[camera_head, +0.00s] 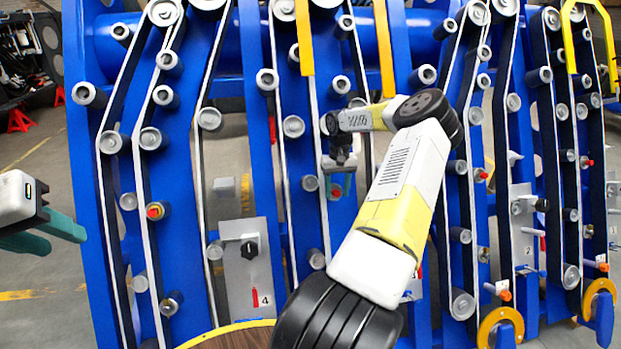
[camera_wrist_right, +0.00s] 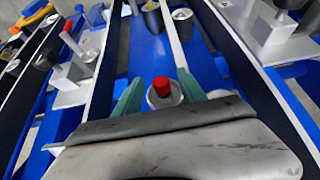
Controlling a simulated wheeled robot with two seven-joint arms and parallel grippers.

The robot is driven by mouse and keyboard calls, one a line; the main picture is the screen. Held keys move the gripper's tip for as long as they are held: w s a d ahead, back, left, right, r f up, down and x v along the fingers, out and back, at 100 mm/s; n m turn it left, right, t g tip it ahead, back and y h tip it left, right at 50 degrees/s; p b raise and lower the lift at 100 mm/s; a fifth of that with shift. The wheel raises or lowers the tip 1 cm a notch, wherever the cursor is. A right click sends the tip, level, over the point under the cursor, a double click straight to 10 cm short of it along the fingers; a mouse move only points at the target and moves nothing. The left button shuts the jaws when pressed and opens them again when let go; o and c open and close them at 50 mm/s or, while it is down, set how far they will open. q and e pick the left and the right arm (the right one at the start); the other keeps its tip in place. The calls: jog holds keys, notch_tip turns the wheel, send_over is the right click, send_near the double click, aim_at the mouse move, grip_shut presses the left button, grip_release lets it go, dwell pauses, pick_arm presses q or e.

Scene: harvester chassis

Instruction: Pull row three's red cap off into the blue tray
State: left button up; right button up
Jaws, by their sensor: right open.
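A red cap (camera_wrist_right: 161,87) sits on a round silver post, between the two teal fingers of my right gripper (camera_wrist_right: 160,98) in the right wrist view. The fingers are apart on either side of the post; I cannot tell whether they touch it. In the head view this red cap (camera_head: 336,191) shows just below my right gripper (camera_head: 342,172), partly covered by it. My left gripper (camera_head: 55,232) is at the far left, its teal fingers apart and empty, away from the chassis. I cannot make out a blue tray with certainty. The row three label is hidden.
The blue chassis (camera_head: 262,190) carries belts and many protruding grey rollers. A plate marked 4 (camera_head: 247,270) is left of my right arm. Other red caps show at left (camera_head: 155,211) and right (camera_head: 483,174). A round table edge (camera_head: 225,333) is at the bottom.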

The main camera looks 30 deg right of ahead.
grip_shut()
jog(key=shift+s+r, duration=0.1)
jog(key=shift+s, duration=0.05)
jog(key=shift+s+a+r, duration=0.25)
jog(key=shift+s+r, duration=0.2)
jog(key=shift+s, duration=0.25)
jog(key=shift+s+a+r, duration=0.25)
jog(key=shift+s+r, duration=0.15)
jog(key=shift+s, duration=0.25)
